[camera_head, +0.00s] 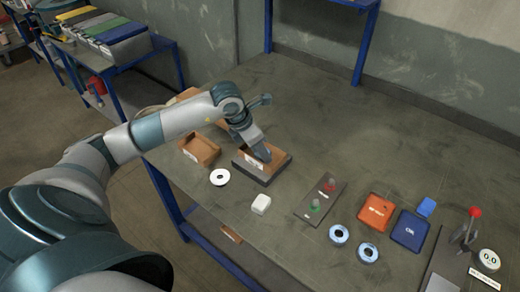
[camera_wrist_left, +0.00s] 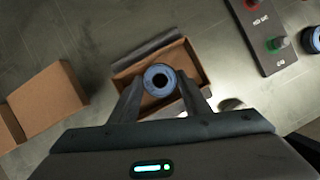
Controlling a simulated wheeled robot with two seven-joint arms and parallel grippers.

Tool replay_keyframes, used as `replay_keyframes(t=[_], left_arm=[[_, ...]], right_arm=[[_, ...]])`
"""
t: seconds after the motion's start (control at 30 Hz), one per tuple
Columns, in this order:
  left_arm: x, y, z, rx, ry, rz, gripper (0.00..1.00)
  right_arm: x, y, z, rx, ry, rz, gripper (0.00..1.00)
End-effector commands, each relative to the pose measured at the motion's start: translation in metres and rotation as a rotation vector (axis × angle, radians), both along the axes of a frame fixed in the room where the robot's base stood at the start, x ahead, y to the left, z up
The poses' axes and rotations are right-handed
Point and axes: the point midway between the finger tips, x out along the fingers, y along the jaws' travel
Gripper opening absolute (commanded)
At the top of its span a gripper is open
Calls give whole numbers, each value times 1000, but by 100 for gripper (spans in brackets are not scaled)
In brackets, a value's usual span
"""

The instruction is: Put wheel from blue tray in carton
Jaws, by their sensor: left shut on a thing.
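My left gripper (camera_head: 266,156) is down at the open brown carton (camera_head: 280,161), which sits on a dark base. In the left wrist view the gripper (camera_wrist_left: 161,92) is shut on a blue-rimmed wheel (camera_wrist_left: 159,69) with a dark centre hole. The wheel is over or inside the carton (camera_wrist_left: 197,66); its exact height is hard to tell. In the head view the arm and fingers hide the wheel. The blue tray (camera_head: 410,231), marked OK, stands at the right and looks empty. My right gripper is not in view.
An orange tray (camera_head: 377,212) stands beside the blue one. Two blue-rimmed wheels (camera_head: 339,235) (camera_head: 368,253) lie in front. The table's back is clear.

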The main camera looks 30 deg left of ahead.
Motion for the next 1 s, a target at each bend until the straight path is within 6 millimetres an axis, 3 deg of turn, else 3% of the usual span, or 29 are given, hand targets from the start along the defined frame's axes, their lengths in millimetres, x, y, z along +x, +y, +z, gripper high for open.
replay_keyframes(t=[0.4, 0.43, 0.5, 0.8, 1.0], left_arm=[[0, 0, -2, 0, -1, 0, 19], [0, 0, -2, 0, -1, 0, 48], [0, 0, -2, 0, 0, 0, 64], [0, 0, -2, 0, 0, 0, 65], [0, 0, 10, 0, -1, 0, 65]], right_arm=[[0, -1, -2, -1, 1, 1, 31], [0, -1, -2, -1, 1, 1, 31], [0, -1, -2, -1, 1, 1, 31], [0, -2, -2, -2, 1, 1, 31], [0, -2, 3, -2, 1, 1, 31]])
